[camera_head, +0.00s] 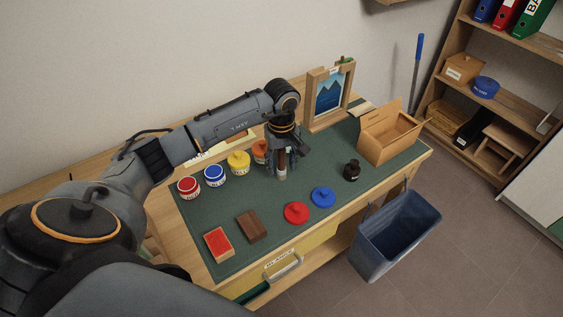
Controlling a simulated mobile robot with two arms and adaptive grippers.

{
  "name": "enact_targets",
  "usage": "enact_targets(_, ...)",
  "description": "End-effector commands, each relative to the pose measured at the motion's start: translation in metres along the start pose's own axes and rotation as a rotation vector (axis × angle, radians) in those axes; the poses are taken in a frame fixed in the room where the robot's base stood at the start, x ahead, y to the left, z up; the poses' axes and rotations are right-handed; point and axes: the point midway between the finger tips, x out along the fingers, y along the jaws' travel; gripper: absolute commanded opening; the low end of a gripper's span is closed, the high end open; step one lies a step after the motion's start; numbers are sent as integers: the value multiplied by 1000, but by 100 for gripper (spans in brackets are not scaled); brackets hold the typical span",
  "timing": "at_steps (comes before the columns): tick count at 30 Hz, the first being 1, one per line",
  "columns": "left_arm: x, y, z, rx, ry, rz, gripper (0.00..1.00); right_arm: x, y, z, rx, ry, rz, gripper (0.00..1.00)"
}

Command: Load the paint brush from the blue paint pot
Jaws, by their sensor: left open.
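The blue paint pot (214,175) stands lidless on the green mat, between the red paint pot (188,187) and the yellow paint pot (238,163). An orange paint pot (260,150) stands at the right end of the row, partly hidden by my left arm. My left gripper (282,170) points down, open, to the right of the orange pot. A brown upright thing with a pale lower part shows between its fingers; it may be the paint brush, but I cannot tell. My right gripper is out of view.
A red lid (296,212), a blue lid (322,197) and a dark bottle (351,170) are on the mat (270,235). A red-topped block (218,244) and a brown block (252,226) lie in front.

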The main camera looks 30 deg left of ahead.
Motion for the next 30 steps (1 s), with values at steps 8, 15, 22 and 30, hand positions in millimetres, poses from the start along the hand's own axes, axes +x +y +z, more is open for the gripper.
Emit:
enact_targets(8,-49,1,-2,1,5,4,48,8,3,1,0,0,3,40)
enact_targets(15,-98,1,-1,0,3,3,48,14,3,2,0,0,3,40)
enact_targets(22,-120,0,0,0,1,1,48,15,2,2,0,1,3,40)
enact_targets(30,-122,0,0,0,0,0,48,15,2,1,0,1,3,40)
